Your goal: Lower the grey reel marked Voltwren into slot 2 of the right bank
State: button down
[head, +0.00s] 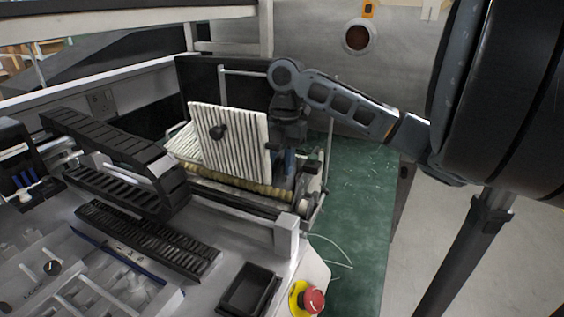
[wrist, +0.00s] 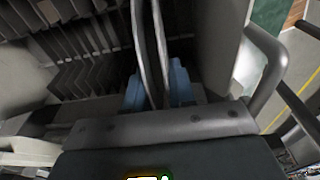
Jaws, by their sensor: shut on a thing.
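My gripper (head: 288,165) is at the right end of the ribbed off-white unit (head: 238,140), with its blue fingers pointing down. In the wrist view its blue fingertips (wrist: 157,88) are shut on a thin grey reel (wrist: 139,45), seen edge-on as two narrow curved rims. The reel's Voltwren marking does not show, and I cannot make out the reel in the head view. A row of dark upright dividers with narrow gaps (wrist: 88,48) lies left of the reel in the wrist view. I cannot read slot numbers or tell whether the reel's lower edge is inside a slot.
A black cable chain (head: 110,145) lies left of the ribbed unit. A black tray (head: 248,288) and a red stop button on yellow (head: 313,300) stand in front. A grey bar handle (wrist: 272,60) is close on the right in the wrist view.

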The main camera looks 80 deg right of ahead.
aim_at(282, 176)
jog(key=shift+f+b, duration=1.05)
jog(key=shift+f, duration=0.35)
jog(key=shift+f+b, duration=0.3)
jog(key=shift+f, duration=0.05)
jog(key=shift+f+b, duration=0.3)
jog(key=shift+f, duration=0.1)
jog(key=c, duration=0.5)
grip_release()
jog(key=shift+c, duration=0.2)
jog(key=shift+r, duration=0.1)
jog(key=shift+r+p, duration=2.8)
jog(key=shift+r, duration=1.2)
